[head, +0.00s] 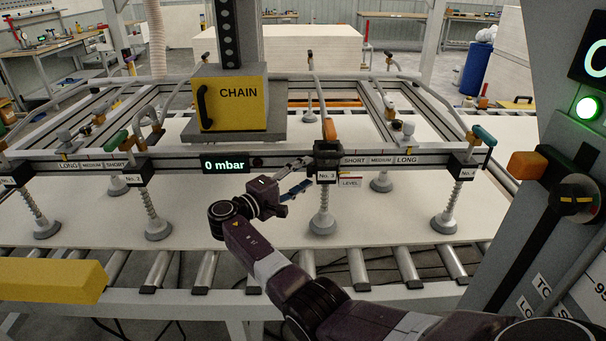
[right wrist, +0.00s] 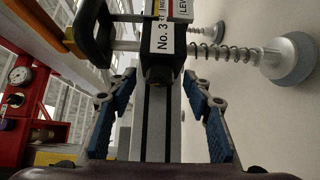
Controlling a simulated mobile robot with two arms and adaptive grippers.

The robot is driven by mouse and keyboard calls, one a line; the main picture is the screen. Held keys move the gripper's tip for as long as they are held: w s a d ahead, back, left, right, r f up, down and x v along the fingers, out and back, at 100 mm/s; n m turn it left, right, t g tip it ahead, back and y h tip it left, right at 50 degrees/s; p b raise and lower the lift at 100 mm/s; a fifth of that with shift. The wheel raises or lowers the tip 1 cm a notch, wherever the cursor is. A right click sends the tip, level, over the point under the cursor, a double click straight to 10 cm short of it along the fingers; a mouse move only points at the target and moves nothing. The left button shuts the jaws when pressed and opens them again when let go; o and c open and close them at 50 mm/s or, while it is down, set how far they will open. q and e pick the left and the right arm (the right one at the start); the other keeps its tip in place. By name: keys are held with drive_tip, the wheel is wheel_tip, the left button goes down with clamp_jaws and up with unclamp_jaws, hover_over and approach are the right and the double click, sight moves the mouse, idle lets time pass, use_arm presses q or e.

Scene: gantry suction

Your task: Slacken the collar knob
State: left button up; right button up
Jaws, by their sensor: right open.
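The black collar marked No. 3 (head: 327,160) sits on the front rail of the suction frame. In the right wrist view its black block (right wrist: 162,45) is straight ahead. A small dark knob (right wrist: 158,76) shows on its near face, between and just ahead of the fingertips. My right gripper (head: 301,178) is open just left of the collar, its fingers apart and empty. In the right wrist view the blue-padded fingers (right wrist: 158,90) stand either side of the rail, with no clear contact on the knob. My left gripper is out of view.
Suction cups on spring stems (head: 322,222) hang over a pale board (head: 240,235) on rollers. A yellow CHAIN box (head: 232,100) and a 0 mbar display (head: 225,165) are left of the collar. A grey panel with an orange lever (head: 527,165) stands close on the right.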

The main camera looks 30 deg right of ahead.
drive_tip(key=c, duration=1.1)
use_arm(q)
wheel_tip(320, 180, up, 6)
drive_tip(key=p, duration=0.6)
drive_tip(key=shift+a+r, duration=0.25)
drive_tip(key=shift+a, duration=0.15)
use_arm(e)
drive_tip(key=shift+w+d+r+n+g+y, duration=0.1)
drive_tip(key=shift+r+n+g+y, duration=0.2)
drive_tip(key=shift+n+g+y, duration=0.55)
drive_tip(key=shift+w+r+n+g+y, duration=0.1)
drive_tip(key=shift+r+n+g+y, duration=0.2)
drive_tip(key=shift+n+y, duration=1)
drive_tip(key=shift+c, duration=0.2)
drive_tip(key=shift+f, duration=0.1)
drive_tip(key=o, duration=1.1)
drive_tip(key=shift+o, duration=0.2)
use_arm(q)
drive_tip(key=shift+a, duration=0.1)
